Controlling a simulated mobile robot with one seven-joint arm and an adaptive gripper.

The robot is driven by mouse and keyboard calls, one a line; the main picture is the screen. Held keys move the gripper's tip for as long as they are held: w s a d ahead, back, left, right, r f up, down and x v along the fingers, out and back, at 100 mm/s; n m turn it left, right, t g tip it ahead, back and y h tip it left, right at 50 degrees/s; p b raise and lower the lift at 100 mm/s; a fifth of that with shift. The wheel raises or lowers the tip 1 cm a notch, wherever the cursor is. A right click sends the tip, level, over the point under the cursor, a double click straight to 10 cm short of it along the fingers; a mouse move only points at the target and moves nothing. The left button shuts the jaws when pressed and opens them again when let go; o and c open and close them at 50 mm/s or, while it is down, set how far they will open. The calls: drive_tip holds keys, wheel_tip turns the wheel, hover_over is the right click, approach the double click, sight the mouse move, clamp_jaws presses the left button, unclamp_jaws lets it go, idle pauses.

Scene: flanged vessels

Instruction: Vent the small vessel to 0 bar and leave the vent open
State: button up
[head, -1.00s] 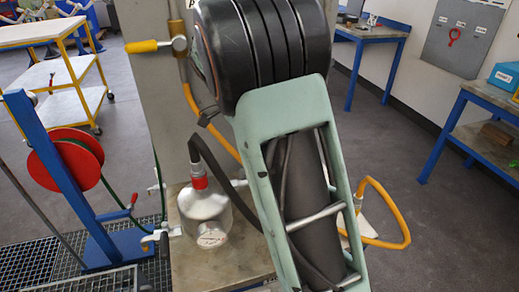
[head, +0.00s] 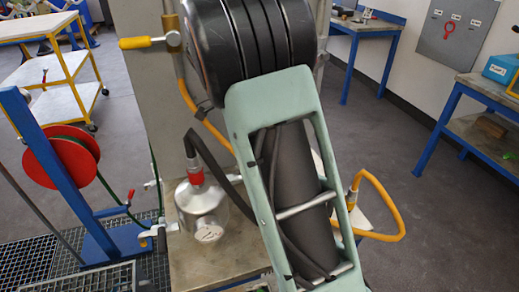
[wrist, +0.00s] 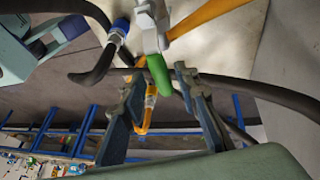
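A small silver vessel (head: 201,203) with a red collar and a round gauge (head: 208,230) on its front stands on a pale plate in the head view. The gauge reading is too small to tell. A black hose (head: 222,178) leaves its top. In the wrist view my gripper (wrist: 158,76) is open, its two fingers apart. A green valve lever (wrist: 157,73) hangs from a silver valve body (wrist: 149,28), its end between the fingertips; I cannot tell whether either finger touches it. My gripper is hidden behind my arm in the head view.
A yellow-handled valve (head: 146,42) sticks out from the grey column. A yellow hose (head: 385,195) loops at right. Black hoses (wrist: 270,95) cross near my fingers in the wrist view. A red reel (head: 62,158) on a blue post stands left.

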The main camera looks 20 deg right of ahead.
drive_tip(key=v, duration=1.2)
